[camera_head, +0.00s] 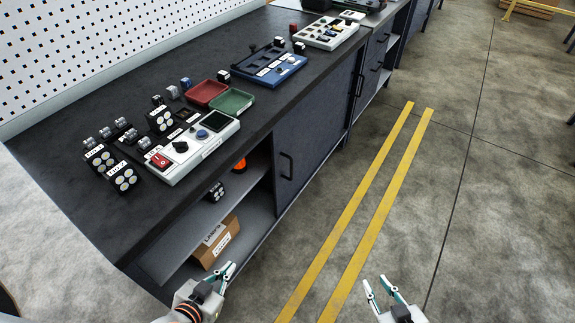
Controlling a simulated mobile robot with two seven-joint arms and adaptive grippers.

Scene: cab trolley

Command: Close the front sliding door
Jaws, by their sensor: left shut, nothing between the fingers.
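The front sliding door (312,135) is a dark blue-grey panel on the workbench cabinet. It stands over the right part of the cabinet front and leaves the left part open. Its dark bar handle (286,166) is near its left edge. My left gripper (228,268) is shut and empty. In the picture it is at the bottom, below the open shelves, left of and apart from the handle. My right gripper (376,284) is open and empty over the floor at bottom centre-right, away from the cabinet.
A cardboard box (216,242) sits on the lower shelf, with small items on the shelf above. The dark worktop (120,215) carries a white control panel (192,146), trays and several small blocks. Yellow lines (372,207) cross the floor, which is clear beside the cabinet.

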